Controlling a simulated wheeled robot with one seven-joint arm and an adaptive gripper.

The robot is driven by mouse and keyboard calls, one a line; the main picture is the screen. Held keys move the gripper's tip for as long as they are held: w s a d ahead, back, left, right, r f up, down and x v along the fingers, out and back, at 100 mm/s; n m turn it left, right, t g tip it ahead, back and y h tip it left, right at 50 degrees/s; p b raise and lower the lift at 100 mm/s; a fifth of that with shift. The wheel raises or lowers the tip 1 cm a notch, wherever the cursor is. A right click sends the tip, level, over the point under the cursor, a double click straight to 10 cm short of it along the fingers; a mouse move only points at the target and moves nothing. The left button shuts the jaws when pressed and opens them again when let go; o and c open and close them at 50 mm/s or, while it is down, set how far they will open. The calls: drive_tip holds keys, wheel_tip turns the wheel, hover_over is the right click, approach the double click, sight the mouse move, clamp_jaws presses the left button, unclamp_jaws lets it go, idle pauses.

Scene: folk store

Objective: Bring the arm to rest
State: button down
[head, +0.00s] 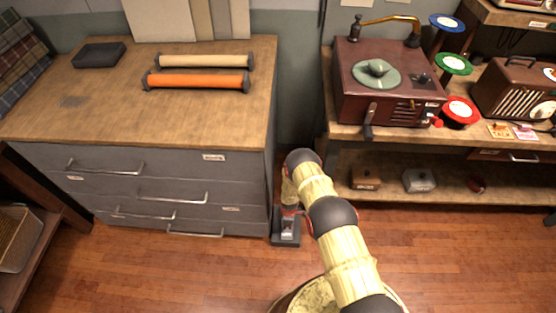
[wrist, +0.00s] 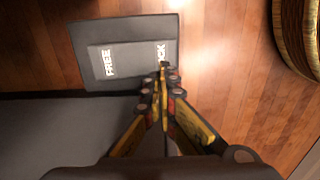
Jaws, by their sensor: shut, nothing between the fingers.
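My arm reaches down into the gap between the grey drawer cabinet (head: 120,215) and the record-player bench. In the wrist view my gripper (wrist: 163,68) is shut, its fingertips together with nothing between them. It points toward a dark grey flat-topped object (wrist: 125,22) on the wooden floor. That object has a lighter panel lettered "FREE" and "CK", the rest of the word hidden by the fingers. In the head view it shows beside the cabinet's lower right corner (head: 286,240). I cannot tell whether the fingertips touch it.
The cabinet top holds orange (head: 200,81) and beige (head: 205,61) rolls and a dark block (head: 99,55). A record player (head: 385,100) stands on the right bench, small boxes (head: 419,181) on its lower shelf. A basket (head: 18,240) is at left. Floor in front is clear.

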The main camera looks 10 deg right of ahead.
drive_tip(key=s+r+m+g, duration=0.2)
drive_tip(key=s+m, duration=0.1)
drive_tip(key=s, duration=0.3)
drive_tip(key=s+r+m+g, duration=0.2)
drive_tip(key=s+r+m, duration=0.1)
drive_tip(key=s, duration=0.3)
wheel_tip(320, 180, up, 43)
drive_tip(key=w+m, duration=0.2)
drive_tip(key=m, duration=0.5)
drive_tip(key=s+r+t, duration=0.3)
drive_tip(key=s+r, duration=0.2)
drive_tip(key=r, duration=0.7)
drive_tip(key=s+d+r+m+t+p, duration=0.1)
drive_tip(key=s+r+t, duration=0.2)
drive_tip(key=r, duration=1)
drive_tip(key=s+r+m+t, duration=0.1)
drive_tip(key=s+r+t, duration=0.2)
drive_tip(key=s+r, duration=0.6)
wheel_tip(320, 180, up, 4)
drive_tip(key=shift+d+r+t+p, duration=0.1)
drive_tip(key=shift+d+t+p, duration=0.2)
drive_tip(key=shift+p, duration=0.05)
